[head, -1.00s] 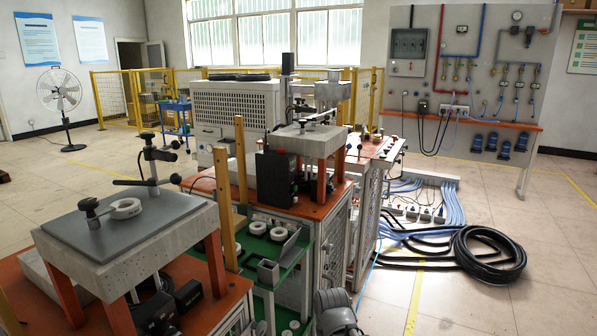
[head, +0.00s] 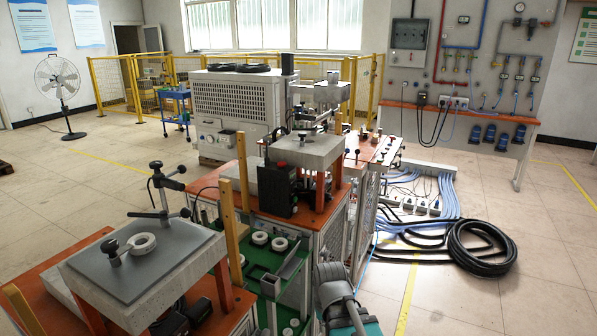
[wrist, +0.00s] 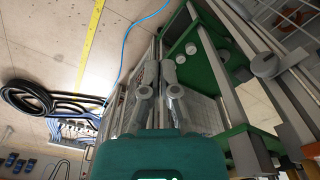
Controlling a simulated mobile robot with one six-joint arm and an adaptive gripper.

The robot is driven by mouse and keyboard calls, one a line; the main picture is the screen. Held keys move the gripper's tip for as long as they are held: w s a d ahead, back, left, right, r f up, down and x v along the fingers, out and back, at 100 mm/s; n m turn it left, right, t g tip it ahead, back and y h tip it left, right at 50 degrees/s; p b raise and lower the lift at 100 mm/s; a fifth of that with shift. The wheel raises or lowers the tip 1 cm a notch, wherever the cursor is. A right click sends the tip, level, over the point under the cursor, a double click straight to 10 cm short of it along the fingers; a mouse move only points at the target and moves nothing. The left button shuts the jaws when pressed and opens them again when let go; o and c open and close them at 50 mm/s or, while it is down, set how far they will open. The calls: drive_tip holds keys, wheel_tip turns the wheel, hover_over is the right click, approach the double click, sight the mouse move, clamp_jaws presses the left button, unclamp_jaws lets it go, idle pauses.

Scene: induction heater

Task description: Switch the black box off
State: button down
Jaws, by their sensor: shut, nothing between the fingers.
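A black box (head: 281,190) with a small red part on top stands upright on the orange-topped bench in the middle of the head view. It is beside the raised stone-like block. Any switch on it is too small to make out. My gripper (wrist: 156,78) shows in the wrist view as two grey fingers in front of a teal body, shut and empty. It points over the floor and bench area, and I cannot make out the black box in that view. In the head view, a grey and teal part of my arm is at the bottom, below and right of the box, apart from it.
A raised grey plate (head: 120,262) with a clamp and white ring stands at left front. Wooden posts (head: 243,177) rise near the box. A green shelf (head: 267,285) holds white rings. A coiled black hose (head: 481,247) lies on the right floor. Open floor lies further right.

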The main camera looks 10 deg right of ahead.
sight(298, 185)
drive_tip(key=w+r+m+t+h+p, duration=0.1)
drive_tip(key=w+r+p, duration=0.2)
drive_tip(key=r+p, duration=0.65)
drive_tip(key=w+r+p, duration=0.4)
drive_tip(key=r+p, duration=0.4)
drive_tip(key=r, duration=0.2)
drive_tip(key=w+a+r+m+t+h, duration=0.1)
drive_tip(key=w+a+r+t+h, duration=0.1)
drive_tip(key=w, duration=0.7)
drive_tip(key=w+a+r+m+t+h+p, duration=0.1)
drive_tip(key=w+a+r, duration=0.3)
drive_tip(key=w, duration=0.6)
drive_tip(key=w+a+r+m+t+h, duration=0.3)
drive_tip(key=w+t, duration=0.1)
drive_tip(key=w, duration=0.5)
drive_tip(key=shift+w+r+p, duration=0.15)
drive_tip(key=shift+r+p, duration=0.05)
drive_tip(key=shift+p, duration=0.2)
drive_tip(key=shift+d+f, duration=0.1)
drive_tip(key=b+x, duration=0.7)
drive_tip(key=x, duration=0.6)
drive_tip(key=shift+d+b, duration=0.15)
drive_tip(key=shift+b, duration=0.2)
drive_tip(key=shift+w+d+f, duration=0.2)
drive_tip(key=shift+w+d, duration=0.05)
